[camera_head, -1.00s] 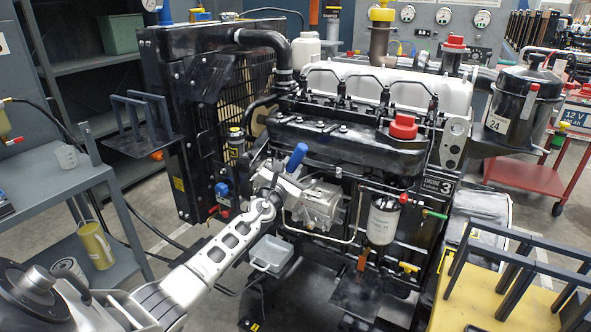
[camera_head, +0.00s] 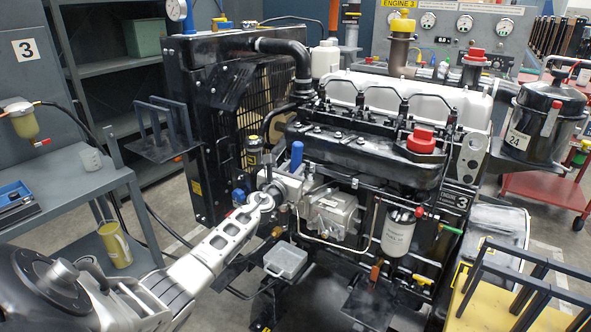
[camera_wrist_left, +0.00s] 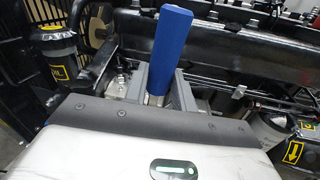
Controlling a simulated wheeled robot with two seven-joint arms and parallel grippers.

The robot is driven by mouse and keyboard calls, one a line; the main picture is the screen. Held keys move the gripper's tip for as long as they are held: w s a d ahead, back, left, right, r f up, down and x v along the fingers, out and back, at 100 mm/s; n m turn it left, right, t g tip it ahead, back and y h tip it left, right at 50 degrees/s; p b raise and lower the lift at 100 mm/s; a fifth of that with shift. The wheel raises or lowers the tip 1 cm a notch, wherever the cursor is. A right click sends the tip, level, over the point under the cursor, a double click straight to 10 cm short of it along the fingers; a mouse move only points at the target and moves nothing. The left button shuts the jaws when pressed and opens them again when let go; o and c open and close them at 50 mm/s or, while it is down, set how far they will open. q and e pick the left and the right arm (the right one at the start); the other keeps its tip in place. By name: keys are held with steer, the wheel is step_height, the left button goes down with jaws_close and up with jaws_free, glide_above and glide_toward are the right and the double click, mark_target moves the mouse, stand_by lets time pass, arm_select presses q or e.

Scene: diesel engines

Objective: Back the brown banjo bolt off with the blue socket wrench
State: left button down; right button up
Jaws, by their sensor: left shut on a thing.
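The blue socket wrench (camera_head: 297,155) stands with its blue handle upright at the front left of the engine, beside the grey pump housing. My left gripper (camera_head: 288,186) is shut on the wrench below the handle. In the left wrist view the blue handle (camera_wrist_left: 171,48) rises from between the two grey fingers (camera_wrist_left: 157,92), with a short metal shank below it. The wrench's lower end is hidden behind the gripper body. I cannot make out the brown banjo bolt in either view. My right gripper is not in view.
The black radiator (camera_head: 208,120) stands close to the left of the gripper. The fuel filter (camera_head: 398,232) and thin pipes are to its right. A clear tray (camera_head: 286,262) sits below. A grey bench (camera_head: 60,205) is at left, and a yellow stand (camera_head: 480,305) at right.

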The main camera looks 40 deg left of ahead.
arm_select(q)
steer(key=shift+s, duration=0.15)
steer(key=shift+s+p, duration=0.35)
steer(key=shift+s, duration=0.25)
steer(key=s+p, duration=0.2)
steer(key=s, duration=0.5)
steer(key=shift+d, duration=0.45)
